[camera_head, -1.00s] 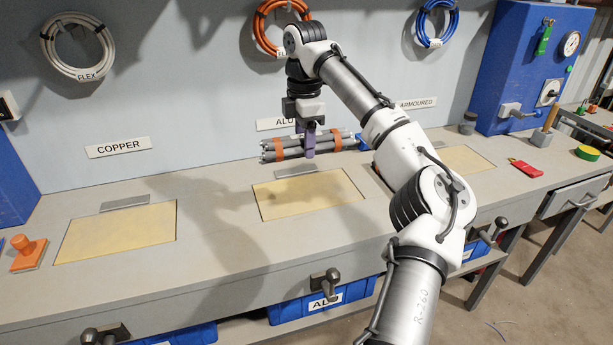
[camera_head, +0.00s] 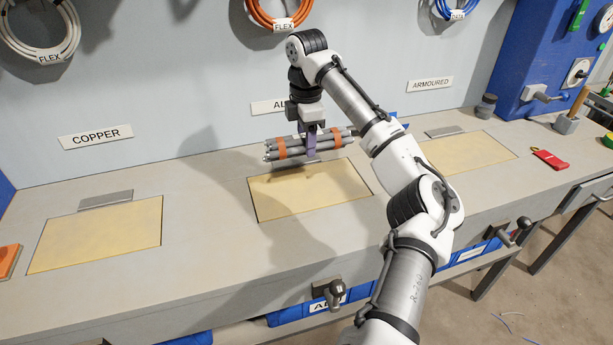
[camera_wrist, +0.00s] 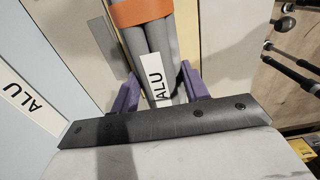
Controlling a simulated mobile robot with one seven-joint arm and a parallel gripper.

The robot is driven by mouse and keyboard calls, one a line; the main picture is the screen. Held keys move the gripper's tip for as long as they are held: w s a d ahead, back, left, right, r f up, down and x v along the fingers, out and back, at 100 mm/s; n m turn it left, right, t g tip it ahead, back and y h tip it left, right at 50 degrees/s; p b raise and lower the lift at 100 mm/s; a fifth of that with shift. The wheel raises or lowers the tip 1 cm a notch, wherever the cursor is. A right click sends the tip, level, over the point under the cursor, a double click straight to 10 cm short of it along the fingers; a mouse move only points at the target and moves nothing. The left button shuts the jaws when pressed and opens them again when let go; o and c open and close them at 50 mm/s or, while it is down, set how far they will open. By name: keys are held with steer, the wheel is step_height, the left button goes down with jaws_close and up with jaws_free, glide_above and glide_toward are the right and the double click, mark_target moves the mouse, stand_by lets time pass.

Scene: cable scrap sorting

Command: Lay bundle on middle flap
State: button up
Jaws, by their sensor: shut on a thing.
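My gripper (camera_head: 311,143) is shut on a bundle (camera_head: 279,149) of grey cable pieces tied with orange bands. It holds the bundle level, above the rear part of the middle flap (camera_head: 311,198), with a shadow below it on the flap. The middle flap is a yellowish panel set in the bench, and it looks closed. In the wrist view the bundle (camera_wrist: 136,45) runs between the purple fingers (camera_wrist: 158,92) and carries a white ALU tag (camera_wrist: 156,74). The bundle's far end is out of that view.
A left flap (camera_head: 98,234) lies under the COPPER sign (camera_head: 95,137), and a right flap (camera_head: 467,151) under the ARMOURED sign (camera_head: 430,84). Levers (camera_head: 335,293) stick out of the bench front. A red tag (camera_head: 549,159) lies at the right. The grey bench between flaps is clear.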

mark_target(306, 186)
step_height(306, 186, down, 11)
steer(key=shift+r+p, duration=0.1)
steer(key=shift+p, duration=0.3)
steer(key=o, duration=1.4)
steer(key=shift+f, duration=0.2)
step_height(306, 186, up, 12)
steer(key=shift+r+b, duration=0.15)
steer(key=shift+b, duration=0.15)
